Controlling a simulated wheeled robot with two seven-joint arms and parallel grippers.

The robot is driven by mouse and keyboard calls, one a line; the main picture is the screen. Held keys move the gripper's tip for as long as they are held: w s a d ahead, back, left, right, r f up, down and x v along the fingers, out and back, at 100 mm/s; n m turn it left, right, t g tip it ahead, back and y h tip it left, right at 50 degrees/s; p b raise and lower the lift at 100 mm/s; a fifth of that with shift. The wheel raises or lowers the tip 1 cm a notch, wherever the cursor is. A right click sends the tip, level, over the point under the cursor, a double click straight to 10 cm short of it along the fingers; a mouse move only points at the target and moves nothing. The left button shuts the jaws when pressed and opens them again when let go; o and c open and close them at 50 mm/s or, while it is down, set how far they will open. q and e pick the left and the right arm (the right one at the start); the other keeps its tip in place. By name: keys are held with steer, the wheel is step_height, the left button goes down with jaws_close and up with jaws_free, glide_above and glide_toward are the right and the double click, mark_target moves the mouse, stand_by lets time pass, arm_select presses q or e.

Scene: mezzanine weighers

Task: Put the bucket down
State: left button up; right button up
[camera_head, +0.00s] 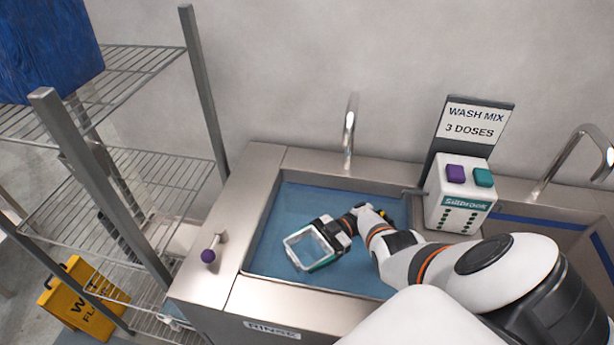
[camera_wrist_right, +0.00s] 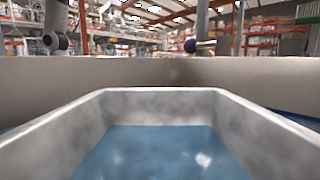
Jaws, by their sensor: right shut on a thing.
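The bucket (camera_head: 311,249) is a small square container with a pale rim and a greenish lower edge. My right gripper (camera_head: 342,231) is shut on its right side and holds it inside or just above the rinse sink (camera_head: 275,300). In the right wrist view the bucket's grey-white walls (camera_wrist_right: 160,106) fill the lower part, with blue and bright glints between them. I cannot tell if that blue is water or the sink showing through, or whether the bucket touches the sink floor. My left gripper is not in view.
A purple-knobbed lever (camera_head: 209,255) stands on the sink's left rim, and a tap (camera_head: 349,130) behind it. A dispenser (camera_head: 461,194) with purple and teal buttons sits right, under a "WASH MIX 3 DOSES" sign (camera_head: 475,120). A wire rack (camera_head: 95,190) stands left.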

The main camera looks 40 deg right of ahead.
steer(key=shift+f+b, duration=0.65)
steer(key=shift+r, duration=0.1)
steer(key=o, duration=1)
